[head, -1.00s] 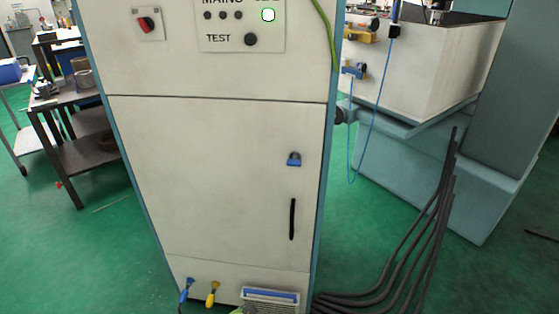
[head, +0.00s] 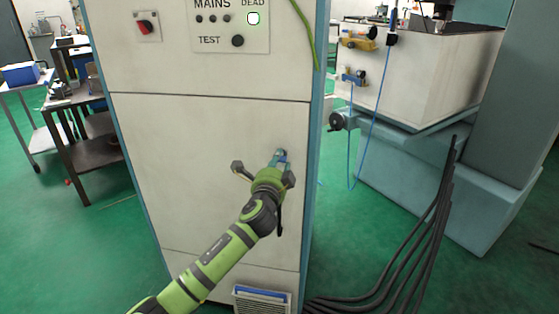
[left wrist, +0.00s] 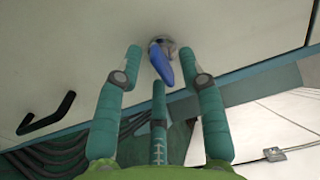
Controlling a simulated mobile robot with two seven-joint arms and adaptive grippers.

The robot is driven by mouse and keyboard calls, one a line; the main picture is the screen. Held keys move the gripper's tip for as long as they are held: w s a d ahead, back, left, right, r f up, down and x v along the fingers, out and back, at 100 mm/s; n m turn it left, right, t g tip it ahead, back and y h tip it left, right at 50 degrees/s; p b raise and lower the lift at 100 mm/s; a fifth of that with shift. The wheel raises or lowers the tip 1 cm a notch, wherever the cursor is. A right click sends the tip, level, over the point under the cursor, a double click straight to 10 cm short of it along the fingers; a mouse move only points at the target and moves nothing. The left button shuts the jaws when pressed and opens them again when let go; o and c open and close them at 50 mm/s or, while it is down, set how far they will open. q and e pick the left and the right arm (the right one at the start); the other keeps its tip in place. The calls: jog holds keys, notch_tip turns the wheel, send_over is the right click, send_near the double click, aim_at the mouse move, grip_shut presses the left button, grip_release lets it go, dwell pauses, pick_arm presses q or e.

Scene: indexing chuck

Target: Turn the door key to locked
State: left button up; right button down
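The door key has a blue grip and sits in a round metal lock (left wrist: 164,46) on the pale cabinet door. In the left wrist view the blue key (left wrist: 161,66) shows clearly, its grip slanting down and right. My left gripper (left wrist: 160,62) is open, with one green finger left of the key, one right of it and a third below. A gap shows between the key and the side fingers. In the head view my left gripper (head: 272,166) is at the lock and largely hides the key. My right gripper is not in view.
A black door handle (left wrist: 47,116) sticks out near the lock in the left wrist view. Above the door is a panel with a red switch (head: 146,26) and a TEST button (head: 238,41). A vent (head: 262,301) is low on the cabinet. Black cables (head: 420,235) run at right.

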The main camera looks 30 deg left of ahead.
pick_arm(q)
jog(key=shift+x, duration=0.95)
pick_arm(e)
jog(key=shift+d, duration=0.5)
pick_arm(q)
grip_shut()
